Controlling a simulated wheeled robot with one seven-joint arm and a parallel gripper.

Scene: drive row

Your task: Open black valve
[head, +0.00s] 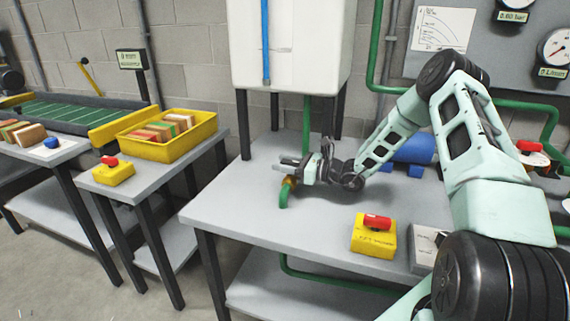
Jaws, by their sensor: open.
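My gripper (281,163) reaches left over the middle table, its fingers open around or just above a valve on the green pipe. The valve's brass-coloured body (291,181) shows just below the fingers, on top of a short green pipe bend (284,197). No black handle can be told apart from the dark gripper parts there. I cannot tell whether the fingers touch the valve.
The grey table (250,205) is bare left of the pipe. A white tank (300,50) stands behind. A yellow box with a red switch (372,243) sits at the front. A blue pump or motor (412,148) is behind my arm. A yellow crate (165,143) holds blocks at left.

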